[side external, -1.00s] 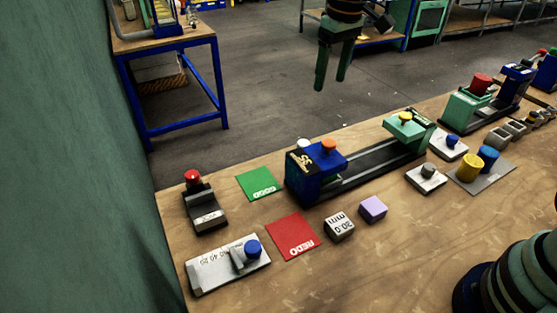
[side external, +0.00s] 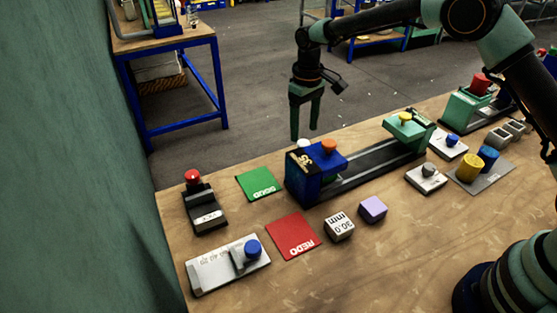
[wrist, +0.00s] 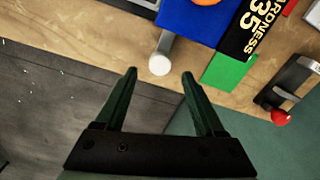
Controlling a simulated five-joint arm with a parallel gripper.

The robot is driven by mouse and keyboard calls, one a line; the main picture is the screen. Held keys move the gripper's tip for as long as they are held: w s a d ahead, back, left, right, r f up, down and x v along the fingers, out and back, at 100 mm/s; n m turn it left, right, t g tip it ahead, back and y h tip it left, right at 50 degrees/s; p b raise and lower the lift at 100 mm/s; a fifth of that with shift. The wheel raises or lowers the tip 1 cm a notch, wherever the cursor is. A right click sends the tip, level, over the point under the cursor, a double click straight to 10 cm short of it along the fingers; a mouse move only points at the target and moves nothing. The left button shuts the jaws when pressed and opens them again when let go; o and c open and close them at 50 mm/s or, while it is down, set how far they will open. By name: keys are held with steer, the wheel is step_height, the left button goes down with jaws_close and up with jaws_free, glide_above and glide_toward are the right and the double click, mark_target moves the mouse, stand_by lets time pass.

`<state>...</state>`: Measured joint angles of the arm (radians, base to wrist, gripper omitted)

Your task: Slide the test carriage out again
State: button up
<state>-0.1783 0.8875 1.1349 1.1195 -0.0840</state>
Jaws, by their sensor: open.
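A bench device with a long dark rail (side external: 372,163) has a blue block with an orange knob (side external: 328,146) at its left end and a green block with a yellow knob (side external: 405,118) at its right end. A white-tipped grey bar (wrist: 160,64) juts from the blue end; its white tip also shows in the side view (side external: 303,144). I cannot tell which part is the test carriage. My gripper (side external: 304,135) is open and empty, pointing down just above the white tip. In the wrist view the tip lies between my fingertips (wrist: 159,75), apart from both.
A green card (side external: 259,184), red card (side external: 293,236), black unit with a red knob (side external: 204,208) and grey plate with a blue knob (side external: 228,266) lie nearby. A marked cube (side external: 339,226) and purple cube (side external: 373,209) stand in front.

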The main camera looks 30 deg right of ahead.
mark_target(304, 142)
steer(key=shift+f, duration=2.1)
steer(key=shift+c, duration=0.3)
jaws_close()
steer(key=shift+r, duration=0.1)
